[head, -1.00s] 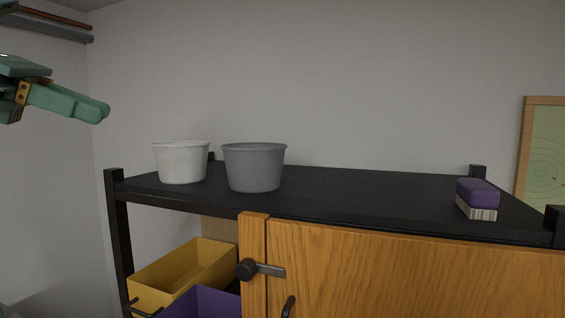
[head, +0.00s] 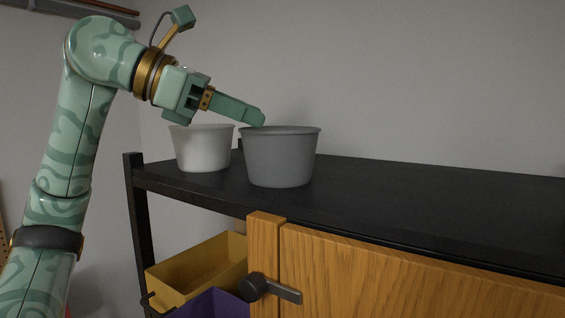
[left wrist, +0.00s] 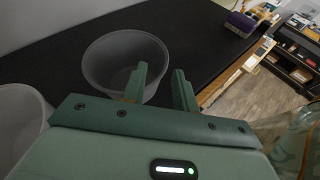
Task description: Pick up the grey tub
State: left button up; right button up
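The grey tub (head: 280,161) stands upright on the black shelf top, near its left end. The white tub (head: 202,149) stands just left of it. My left gripper (head: 258,118) is at the grey tub's rim, its fingertips at the rim's left side in the head view. In the left wrist view the two fingers (left wrist: 160,88) are apart, with one finger over the inside of the grey tub (left wrist: 112,52) and the other beyond its right edge. The white tub (left wrist: 18,118) is at the left edge there. My right gripper is not in view.
The black shelf top (head: 420,190) is clear to the right of the tubs. A yellow bin (head: 200,268), a purple bin (head: 215,305) and a wooden door (head: 400,270) with a dark latch are below. A purple brush (left wrist: 240,22) lies farther along the shelf.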

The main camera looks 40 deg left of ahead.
aim_at(280, 154)
pick_arm(q)
jog(key=x, duration=0.4)
jog(key=shift+d+f, duration=0.25)
jog(key=shift+d, duration=0.35)
jog(key=shift+w+d+f, duration=0.2)
jog(key=shift+w, duration=0.2)
jog(key=shift+s+a, duration=0.15)
jog(key=shift+s, duration=0.1)
grip_shut()
